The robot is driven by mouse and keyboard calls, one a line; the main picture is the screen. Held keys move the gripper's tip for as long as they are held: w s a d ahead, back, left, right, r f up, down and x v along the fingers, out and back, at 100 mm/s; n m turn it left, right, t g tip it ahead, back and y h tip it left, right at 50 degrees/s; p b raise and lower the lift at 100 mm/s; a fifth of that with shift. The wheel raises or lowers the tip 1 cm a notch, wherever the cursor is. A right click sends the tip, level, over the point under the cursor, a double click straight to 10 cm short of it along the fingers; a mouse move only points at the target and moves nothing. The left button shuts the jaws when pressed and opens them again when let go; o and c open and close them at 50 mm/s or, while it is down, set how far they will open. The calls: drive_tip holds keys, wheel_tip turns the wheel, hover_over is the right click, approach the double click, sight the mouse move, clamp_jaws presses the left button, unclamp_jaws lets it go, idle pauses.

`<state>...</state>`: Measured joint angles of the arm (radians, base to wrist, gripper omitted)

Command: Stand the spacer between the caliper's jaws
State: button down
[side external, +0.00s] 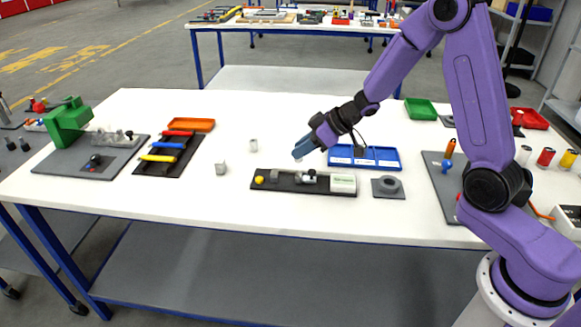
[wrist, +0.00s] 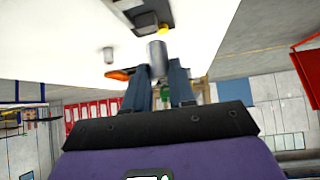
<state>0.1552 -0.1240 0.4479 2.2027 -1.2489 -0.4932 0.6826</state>
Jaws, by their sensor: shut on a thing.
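The caliper (side external: 294,190) is a dark flat base lying on the white table, with a yellow knob at its left end, grey jaw blocks near the middle and a pale block at its right. Part of it shows at the top of the wrist view (wrist: 128,8). My gripper (side external: 304,149) is above the table, behind the caliper's middle and apart from it, pointing down and left. In the wrist view, its blue fingers (wrist: 160,72) are shut on the spacer (wrist: 158,54), a plain grey cylinder. The spacer is mostly hidden in the side view.
A blue tray (side external: 390,166) is to the right, with a grey ring on a square plate (side external: 387,193) in front. Coloured-handled tools lie on a dark board (side external: 148,170) at left.

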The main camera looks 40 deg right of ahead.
drive_tip(key=w+f, duration=0.1)
drive_tip(key=f, duration=0.1)
drive_tip(key=w+f, duration=0.1)
drive_tip(key=w, duration=0.1)
drive_tip(key=w+f, duration=0.1)
drive_tip(key=f, duration=0.1)
drive_tip(key=shift+w+a+f, duration=0.2)
drive_tip(key=shift+a+f, duration=0.05)
drive_tip(key=shift+f, duration=0.05)
drive_tip(key=shift+w+f, duration=0.1)
drive_tip(key=shift+f, duration=1.45)
drive_tip(key=shift+f, duration=0.15)
drive_tip(key=c, duration=0.9)
unclamp_jaws()
drive_tip(key=shift+c, duration=0.2)
